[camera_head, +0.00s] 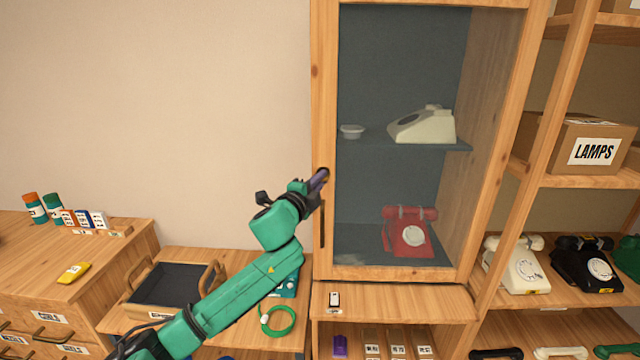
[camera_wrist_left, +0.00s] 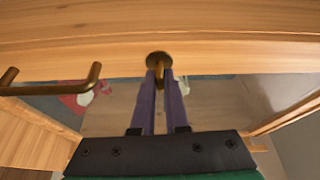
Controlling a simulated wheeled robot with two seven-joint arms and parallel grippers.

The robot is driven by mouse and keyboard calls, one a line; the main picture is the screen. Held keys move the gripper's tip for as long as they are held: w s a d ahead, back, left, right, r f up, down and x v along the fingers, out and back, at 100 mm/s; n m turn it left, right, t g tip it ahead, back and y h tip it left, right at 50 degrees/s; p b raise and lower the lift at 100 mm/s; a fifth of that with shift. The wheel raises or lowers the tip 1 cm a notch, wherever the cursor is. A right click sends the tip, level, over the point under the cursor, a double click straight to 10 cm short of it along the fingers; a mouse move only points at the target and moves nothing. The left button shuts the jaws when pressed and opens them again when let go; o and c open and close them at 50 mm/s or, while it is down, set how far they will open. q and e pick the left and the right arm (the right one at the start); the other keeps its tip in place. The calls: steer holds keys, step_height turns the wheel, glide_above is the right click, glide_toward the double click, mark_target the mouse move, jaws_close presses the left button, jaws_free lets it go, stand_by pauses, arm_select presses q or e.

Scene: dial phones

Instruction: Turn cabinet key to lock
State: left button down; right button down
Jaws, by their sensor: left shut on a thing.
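The wooden cabinet (camera_head: 323,90) has a glass door, which looks closed in the head view. A brass key (camera_wrist_left: 160,71) sits in a dark round lock plate (camera_wrist_left: 158,58) on the door's wooden frame. My left gripper (camera_head: 318,180) is at the left edge of the door, and its purple fingers (camera_wrist_left: 161,85) are shut on the key in the left wrist view. The fingers hide part of the key, and I cannot tell its exact turn angle. My right gripper is not in view.
A door handle (camera_head: 322,222) is just below the lock. A tray (camera_head: 165,290) and a green cable coil (camera_head: 278,321) lie below my arm. The wall at left is clear.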

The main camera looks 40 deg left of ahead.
arm_select(q)
steer(key=shift+f+n+b, duration=0.3)
steer(key=shift+n+b, duration=0.3)
steer(key=shift+b, duration=0.15)
steer(key=n+y+b, duration=0.2)
steer(key=n+b, duration=0.2)
steer(key=n, duration=0.1)
steer(key=n+t+y+b, duration=0.1)
steer(key=n+y+b, duration=0.1)
steer(key=n+b, duration=0.3)
steer(key=n+y+b, duration=0.2)
steer(key=n+b, duration=0.3)
steer(key=shift+w+d+f, duration=0.2)
steer(key=shift+d+f, duration=0.05)
steer(key=shift+f, duration=0.05)
steer(key=n+y+b, duration=0.2)
steer(key=n, duration=0.2)
steer(key=shift+r+b, duration=0.1)
steer(key=shift+b, duration=0.25)
steer(key=shift+r+n+g+y+b, duration=0.1)
steer(key=shift+n+g+y+b, duration=0.25)
steer(key=shift+n+g, duration=0.25)
steer(key=shift+r+n, duration=0.1)
steer(key=shift+n, duration=0.2)
steer(key=shift+y, duration=0.25)
steer(key=c, duration=0.9)
jaws_free()
